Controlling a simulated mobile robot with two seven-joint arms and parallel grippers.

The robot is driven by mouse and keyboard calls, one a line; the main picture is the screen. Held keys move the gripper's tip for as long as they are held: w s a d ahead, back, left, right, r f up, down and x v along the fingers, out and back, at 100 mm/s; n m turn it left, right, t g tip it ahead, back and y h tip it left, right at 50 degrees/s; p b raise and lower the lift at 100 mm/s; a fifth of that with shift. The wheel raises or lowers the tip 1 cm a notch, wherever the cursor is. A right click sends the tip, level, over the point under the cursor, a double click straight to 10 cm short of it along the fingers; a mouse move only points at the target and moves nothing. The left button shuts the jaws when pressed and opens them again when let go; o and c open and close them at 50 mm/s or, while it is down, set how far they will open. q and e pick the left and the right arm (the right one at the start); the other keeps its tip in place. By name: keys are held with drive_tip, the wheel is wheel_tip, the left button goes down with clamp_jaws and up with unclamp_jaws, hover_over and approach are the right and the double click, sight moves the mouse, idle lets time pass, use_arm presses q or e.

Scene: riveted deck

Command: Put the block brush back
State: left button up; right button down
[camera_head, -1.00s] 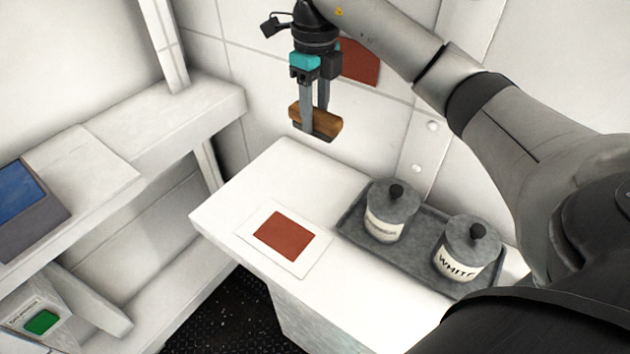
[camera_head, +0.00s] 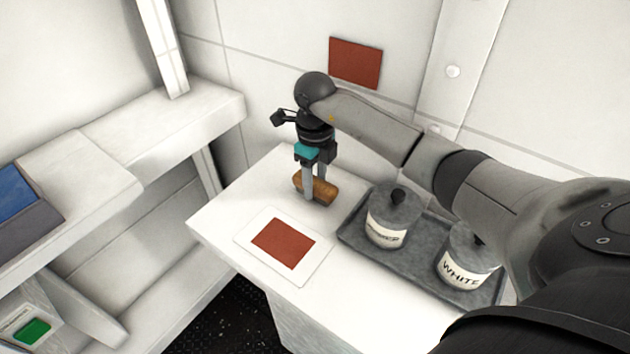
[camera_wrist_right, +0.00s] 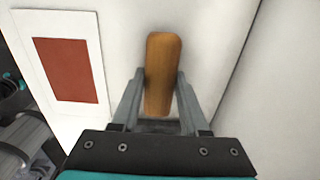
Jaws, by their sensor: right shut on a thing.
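The block brush (camera_head: 325,189) has a brown wooden back and is at the white bench top, behind the card with the red patch. My right gripper (camera_head: 315,192) is shut on it from above, with one finger on each long side. In the right wrist view the brush (camera_wrist_right: 163,75) lies lengthwise between the two fingers (camera_wrist_right: 161,90). Its underside is hidden, so I cannot tell for sure whether it touches the bench. My left gripper is not in view.
A white card with a red patch (camera_head: 283,243) lies on the bench (camera_head: 222,222). A grey tray (camera_head: 420,268) with two lidded pots, one marked WHITE (camera_head: 463,262), stands at right. A red square (camera_head: 355,62) is on the wall. Shelving (camera_head: 165,125) stands at left.

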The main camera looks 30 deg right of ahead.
sight(315, 181)
drive_tip(key=shift+f, duration=0.15)
drive_tip(key=shift+c, duration=2.1)
unclamp_jaws()
wheel_tip(315, 181, up, 12)
drive_tip(key=shift+r+p, duration=0.25)
drive_tip(key=shift+p, duration=0.2)
